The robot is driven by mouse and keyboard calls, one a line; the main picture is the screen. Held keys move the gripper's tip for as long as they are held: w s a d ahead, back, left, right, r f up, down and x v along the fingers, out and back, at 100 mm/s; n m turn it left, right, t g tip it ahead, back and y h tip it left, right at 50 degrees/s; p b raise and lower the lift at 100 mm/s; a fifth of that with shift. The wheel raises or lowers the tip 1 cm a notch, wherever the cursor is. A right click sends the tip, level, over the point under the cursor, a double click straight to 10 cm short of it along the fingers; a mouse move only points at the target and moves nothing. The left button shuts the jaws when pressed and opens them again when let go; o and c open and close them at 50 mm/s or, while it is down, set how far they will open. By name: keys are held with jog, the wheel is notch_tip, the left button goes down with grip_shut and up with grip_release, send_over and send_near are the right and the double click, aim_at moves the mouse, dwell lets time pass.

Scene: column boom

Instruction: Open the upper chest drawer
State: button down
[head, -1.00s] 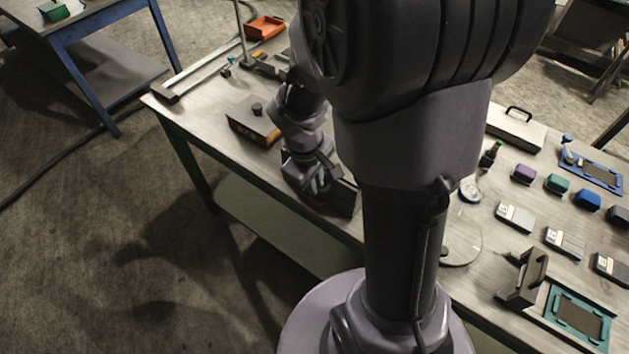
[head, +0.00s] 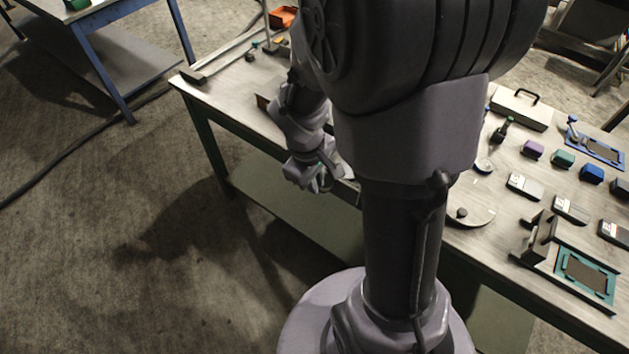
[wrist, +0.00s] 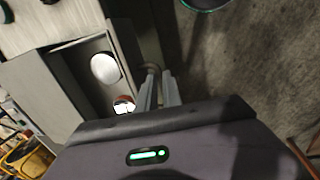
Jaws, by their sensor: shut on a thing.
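In the wrist view a drawer (wrist: 84,78) stands pulled out from the grey chest (wrist: 35,88), so its inside shows. A white round thing (wrist: 105,68) and a smaller red-and-white thing (wrist: 124,104) lie in it. My gripper (wrist: 159,84) is shut on the handle (wrist: 152,69) at the drawer's dark front (wrist: 128,45). In the head view my gripper (head: 325,182) is at the table's front edge, and my arm hides most of the chest. I cannot tell how far the drawer's travel goes.
The workbench (head: 235,105) carries a white case (head: 520,108), several coloured blocks and a teal frame (head: 585,275) on the right. A blue-legged table (head: 100,70) stands at the upper left. The floor (head: 120,230) before the bench is open.

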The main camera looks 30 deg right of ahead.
jog(key=c, duration=1.8)
grip_release()
jog(key=shift+s+d+f, duration=0.1)
jog(key=a+r+p, duration=0.1)
jog(key=r+p, duration=0.1)
jog(key=r, duration=0.3)
jog(key=a+r+p, duration=0.1)
jog(key=r+p, duration=0.1)
jog(key=r, duration=0.4)
jog(key=s+a+r+p, duration=0.1)
jog(key=r+p, duration=0.2)
jog(key=r, duration=0.3)
jog(key=shift+r, duration=0.1)
